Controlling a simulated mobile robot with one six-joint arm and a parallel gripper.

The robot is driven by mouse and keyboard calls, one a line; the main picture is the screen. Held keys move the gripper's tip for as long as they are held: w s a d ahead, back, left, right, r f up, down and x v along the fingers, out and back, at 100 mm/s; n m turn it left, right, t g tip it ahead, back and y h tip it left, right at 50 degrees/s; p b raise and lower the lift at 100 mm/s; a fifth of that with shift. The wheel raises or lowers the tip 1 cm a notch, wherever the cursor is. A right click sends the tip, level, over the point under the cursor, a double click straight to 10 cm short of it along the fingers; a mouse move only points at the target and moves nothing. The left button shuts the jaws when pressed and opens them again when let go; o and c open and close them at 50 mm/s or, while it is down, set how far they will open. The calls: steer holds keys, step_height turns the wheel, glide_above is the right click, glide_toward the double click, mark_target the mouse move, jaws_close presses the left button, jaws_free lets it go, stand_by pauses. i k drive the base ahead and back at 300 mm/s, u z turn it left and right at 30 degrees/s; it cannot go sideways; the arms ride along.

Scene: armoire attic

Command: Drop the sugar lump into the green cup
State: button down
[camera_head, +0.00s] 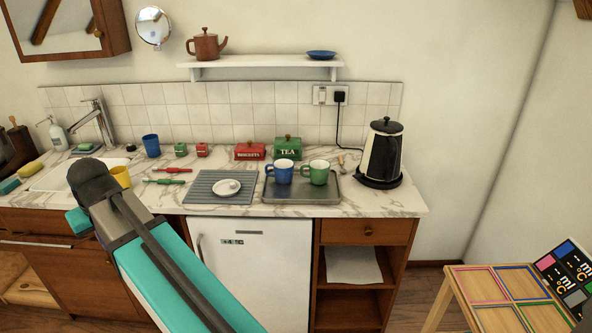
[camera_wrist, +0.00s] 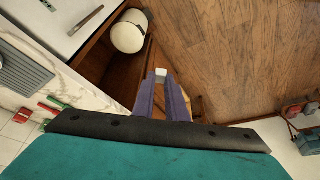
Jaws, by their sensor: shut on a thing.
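The green cup (camera_head: 319,172) stands upright on a grey metal tray (camera_head: 302,197), to the right of a blue cup (camera_head: 280,171). Its inside is not clearly visible. In the wrist view, my gripper (camera_wrist: 163,82) is shut on a small white sugar lump (camera_wrist: 160,73), held at the fingertips. Beyond it are the wooden floor and an open brown cabinet, so it is away from the cups, which are out of that view. In the head view, my arm reaches to the left side of the counter; the fingertips and the lump are hidden there.
A grey ribbed mat (camera_head: 205,193) with a white dish (camera_head: 227,187) lies left of the tray. Behind stand a red tin (camera_head: 249,151) and a green tea tin (camera_head: 288,148).

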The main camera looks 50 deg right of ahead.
mark_target(323, 180)
steer(key=i, duration=0.9)
steer(key=z, duration=0.05)
